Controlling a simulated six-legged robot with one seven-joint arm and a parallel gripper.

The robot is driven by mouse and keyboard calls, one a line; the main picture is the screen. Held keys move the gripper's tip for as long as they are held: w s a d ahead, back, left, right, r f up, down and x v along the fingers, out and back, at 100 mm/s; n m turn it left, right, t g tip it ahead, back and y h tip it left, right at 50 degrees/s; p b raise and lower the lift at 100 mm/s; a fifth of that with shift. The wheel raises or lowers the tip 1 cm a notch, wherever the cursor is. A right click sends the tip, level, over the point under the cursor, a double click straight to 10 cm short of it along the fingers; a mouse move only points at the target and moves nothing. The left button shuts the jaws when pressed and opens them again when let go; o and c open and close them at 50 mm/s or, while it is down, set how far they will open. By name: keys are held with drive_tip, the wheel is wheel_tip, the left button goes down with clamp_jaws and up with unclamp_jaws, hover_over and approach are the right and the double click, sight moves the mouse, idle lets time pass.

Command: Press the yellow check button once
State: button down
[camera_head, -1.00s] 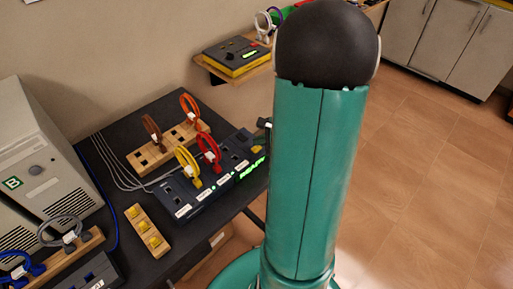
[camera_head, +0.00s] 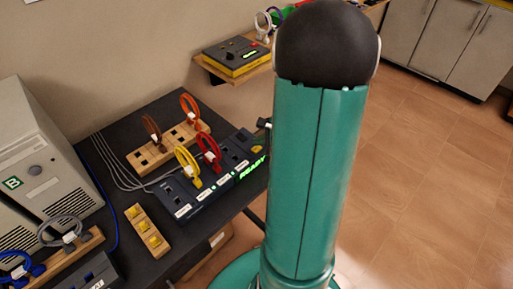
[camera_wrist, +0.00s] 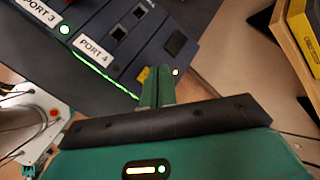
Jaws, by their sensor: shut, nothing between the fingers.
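The yellow check button (camera_head: 257,149) is at the right end of the dark blue port panel (camera_head: 178,201) in the head view. In the wrist view a small yellow patch of the button (camera_wrist: 143,74) shows right beside my fingertips, mostly hidden by them. My gripper (camera_wrist: 160,76) is shut and empty, its green fingers pointing at the panel's end. I cannot tell whether the fingertips touch the button. The panel's green display (camera_head: 252,168) reads READY. A yellow cable (camera_head: 187,166) and a red cable (camera_head: 208,150) are plugged into the panel.
A wooden socket block (camera_head: 140,161) with brown and orange cables lies behind the panel. A block with yellow pieces (camera_head: 149,232) lies in front on the dark table (camera_head: 118,233). A computer tower (camera_head: 35,135) stands left. A wall shelf (camera_head: 240,80) holds a yellow-based device.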

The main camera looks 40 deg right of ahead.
sight(260, 149)
drive_tip(key=shift+f, duration=0.4)
drive_tip(key=shift+f, duration=0.4)
idle(0.5)
idle(0.4)
drive_tip(key=shift+r, duration=0.85)
drive_tip(key=shift+r, duration=2.5)
